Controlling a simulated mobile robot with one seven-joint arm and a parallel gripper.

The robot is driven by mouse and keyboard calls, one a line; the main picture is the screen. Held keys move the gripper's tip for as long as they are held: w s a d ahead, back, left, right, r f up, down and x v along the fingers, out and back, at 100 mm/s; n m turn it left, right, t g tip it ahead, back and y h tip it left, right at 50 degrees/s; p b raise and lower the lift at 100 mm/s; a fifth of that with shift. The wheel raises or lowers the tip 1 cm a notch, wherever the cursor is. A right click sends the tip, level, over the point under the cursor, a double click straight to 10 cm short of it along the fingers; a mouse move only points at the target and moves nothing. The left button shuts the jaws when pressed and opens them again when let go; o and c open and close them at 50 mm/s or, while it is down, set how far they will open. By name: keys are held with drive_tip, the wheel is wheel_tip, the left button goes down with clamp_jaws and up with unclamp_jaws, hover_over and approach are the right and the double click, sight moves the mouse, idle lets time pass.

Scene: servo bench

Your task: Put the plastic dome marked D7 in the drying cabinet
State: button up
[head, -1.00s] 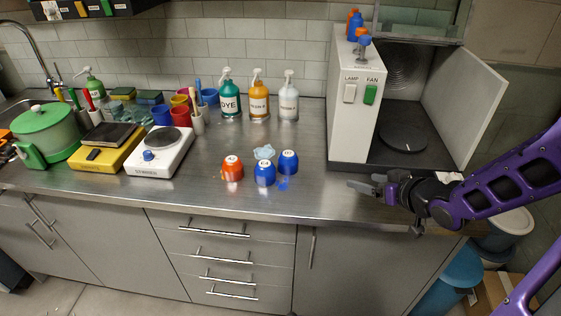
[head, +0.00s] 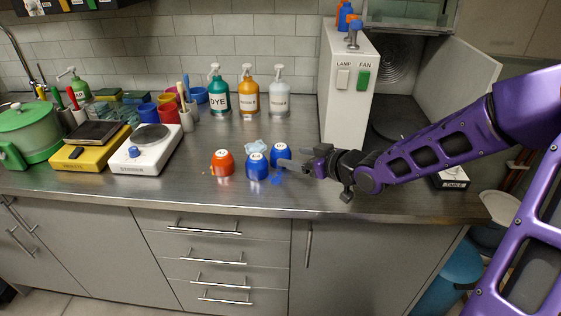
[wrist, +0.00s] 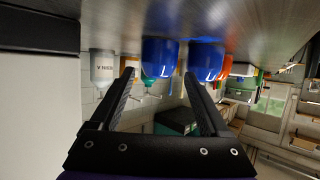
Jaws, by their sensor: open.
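Three small domes stand on the steel bench: an orange one (head: 222,165), a front blue one (head: 256,170) and a rear blue one (head: 281,156). Their top marks are too small to read. My gripper (head: 288,166) is open and empty, low over the bench just right of the blue domes, pointing left. In the wrist view, which is upside down, the rear blue dome (wrist: 160,58) shows between the fingers, ahead of them. The front blue dome (wrist: 206,60) is beyond the right finger, with the orange one partly behind it. The drying cabinet (head: 345,110) has its door (head: 458,75) swung open; my arm hides part of its inside.
Pump bottles (head: 249,97) stand at the back.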

sight(287, 153)
drive_tip(key=shift+b+x, duration=1)
drive_tip(key=shift+x, duration=1.75)
drive_tip(key=shift+d, duration=0.1)
drive_tip(key=shift+r, duration=0.1)
drive_tip(key=c, duration=1.1)
drive_tip(key=shift+r, duration=0.1)
drive_tip(key=shift+c, duration=0.2)
